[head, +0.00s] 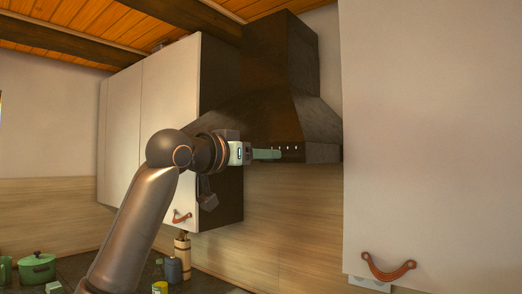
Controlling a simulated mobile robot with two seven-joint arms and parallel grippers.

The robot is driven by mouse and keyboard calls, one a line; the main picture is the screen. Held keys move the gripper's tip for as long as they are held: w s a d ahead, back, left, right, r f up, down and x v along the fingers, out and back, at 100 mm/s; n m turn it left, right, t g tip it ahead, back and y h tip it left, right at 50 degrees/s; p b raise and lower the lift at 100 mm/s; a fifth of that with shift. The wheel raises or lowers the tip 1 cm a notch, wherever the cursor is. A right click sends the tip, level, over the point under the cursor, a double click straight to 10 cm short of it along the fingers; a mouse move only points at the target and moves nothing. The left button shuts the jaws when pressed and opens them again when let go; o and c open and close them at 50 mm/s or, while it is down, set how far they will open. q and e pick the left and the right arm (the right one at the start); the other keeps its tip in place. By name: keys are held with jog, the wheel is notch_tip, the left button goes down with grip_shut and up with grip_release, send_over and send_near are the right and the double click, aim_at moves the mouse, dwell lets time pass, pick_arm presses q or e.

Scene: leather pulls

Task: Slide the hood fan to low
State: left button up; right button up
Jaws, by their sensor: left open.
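The dark range hood (310,118) hangs on the wall in the middle of the head view, with its chimney rising to the ceiling. Small light marks (287,148), which look like its controls, show in a row on its lower front band. My left gripper (279,154) is at the left end of these marks, its green fingers pointing right along the band. I cannot tell whether the fingers touch the hood. The gripper is open, and no held object shows. The fan slider is too small to make out and may be hidden behind the fingers. My right gripper is not in view.
A pale cabinet door (430,130) with a leather pull (388,267) fills the right. Pale wall cabinets (150,105) with another leather pull (181,217) are on the left. Below are a green pot (37,268) and several small containers. The wall below the hood is clear.

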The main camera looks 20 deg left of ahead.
pick_arm(q)
grip_shut()
dwell(0.4)
dwell(1.1)
